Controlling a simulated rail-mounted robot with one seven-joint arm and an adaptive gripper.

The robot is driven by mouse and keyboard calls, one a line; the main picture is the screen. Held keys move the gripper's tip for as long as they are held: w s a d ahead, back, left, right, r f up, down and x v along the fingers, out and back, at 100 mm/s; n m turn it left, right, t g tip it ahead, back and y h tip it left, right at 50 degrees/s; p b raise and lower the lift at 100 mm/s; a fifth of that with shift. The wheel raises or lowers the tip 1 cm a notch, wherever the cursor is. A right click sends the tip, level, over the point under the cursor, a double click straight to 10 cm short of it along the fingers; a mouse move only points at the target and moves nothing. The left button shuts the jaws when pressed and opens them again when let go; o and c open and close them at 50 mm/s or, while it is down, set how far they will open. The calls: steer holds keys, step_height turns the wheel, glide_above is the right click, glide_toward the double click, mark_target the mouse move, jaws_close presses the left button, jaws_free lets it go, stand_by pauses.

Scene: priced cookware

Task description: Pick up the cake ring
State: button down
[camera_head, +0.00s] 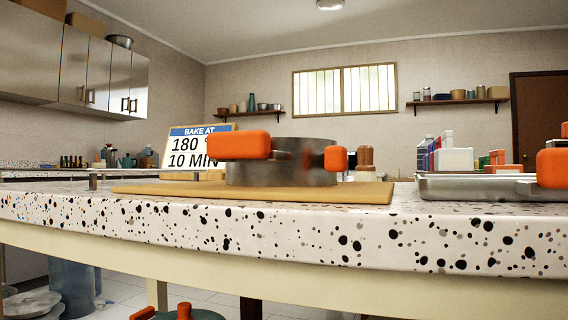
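The cake ring appears to be the low, round grey metal band (282,165) on a wooden board (350,191) near the table's middle. A large orange handle-like block (238,145) shows at its left, and a smaller one (335,158) at its right. I see it almost edge-on, so its inside is hidden and I cannot tell whether it is empty. My gripper is not in view.
The board lies on a speckled white table (300,235) near its front edge. A "BAKE AT 180" sign (195,143) stands behind the ring, partly covered. A metal tray (475,187) with an orange handle (553,168) is at right. White containers (454,159) stand behind the tray.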

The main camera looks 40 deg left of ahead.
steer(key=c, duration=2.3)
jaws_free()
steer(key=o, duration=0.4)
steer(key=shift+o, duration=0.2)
